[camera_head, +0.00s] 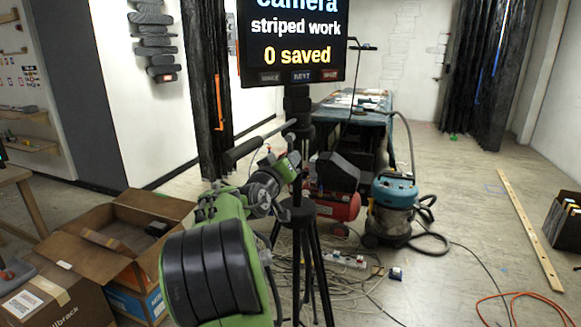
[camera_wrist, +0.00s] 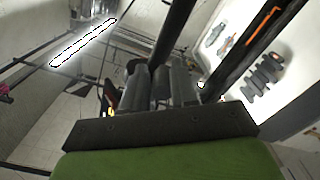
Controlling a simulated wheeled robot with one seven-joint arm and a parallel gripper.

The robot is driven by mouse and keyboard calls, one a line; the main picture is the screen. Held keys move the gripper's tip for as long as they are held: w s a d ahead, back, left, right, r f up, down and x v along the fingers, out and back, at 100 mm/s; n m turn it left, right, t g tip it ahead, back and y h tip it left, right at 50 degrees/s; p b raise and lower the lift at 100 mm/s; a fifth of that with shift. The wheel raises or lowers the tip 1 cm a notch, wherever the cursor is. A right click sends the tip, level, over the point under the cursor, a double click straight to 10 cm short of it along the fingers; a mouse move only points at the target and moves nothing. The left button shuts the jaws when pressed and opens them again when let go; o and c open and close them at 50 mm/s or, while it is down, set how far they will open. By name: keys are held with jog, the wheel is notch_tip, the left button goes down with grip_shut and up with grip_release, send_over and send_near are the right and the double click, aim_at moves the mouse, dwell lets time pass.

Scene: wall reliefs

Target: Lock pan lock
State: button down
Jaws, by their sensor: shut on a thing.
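A black tripod (camera_head: 302,245) stands in front of me with a screen (camera_head: 292,42) on top. A dark pan handle (camera_head: 262,138) slants down to the left from the tripod head. My green and black arm reaches to the tripod from the lower left. My gripper (camera_head: 284,168) is at the tripod, just below the handle. In the wrist view my gripper (camera_wrist: 160,88) has its dark fingers close together on a small part. This appears to be the pan lock; the fingers mostly hide it, and its turn cannot be told.
Open cardboard boxes (camera_head: 125,235) stand at the left. A red compressor (camera_head: 335,203) and a blue-topped vacuum (camera_head: 393,195) stand behind the tripod. Cables (camera_head: 335,280) lie around its legs. The floor at the right is mostly clear, with a long wooden strip (camera_head: 528,228).

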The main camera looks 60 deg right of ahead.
jog(key=shift+w+a+r, duration=0.1)
jog(key=shift+w+a, duration=0.05)
jog(key=shift+w, duration=0.2)
jog(key=c, duration=1)
grip_release()
jog(key=shift+w, duration=0.1)
jog(key=s+a, duration=0.1)
jog(key=a, duration=0.4)
jog(key=s+a, duration=0.1)
jog(key=a, duration=0.9)
jog(key=shift+s+a+b, duration=0.25)
jog(key=shift+s+b, duration=0.15)
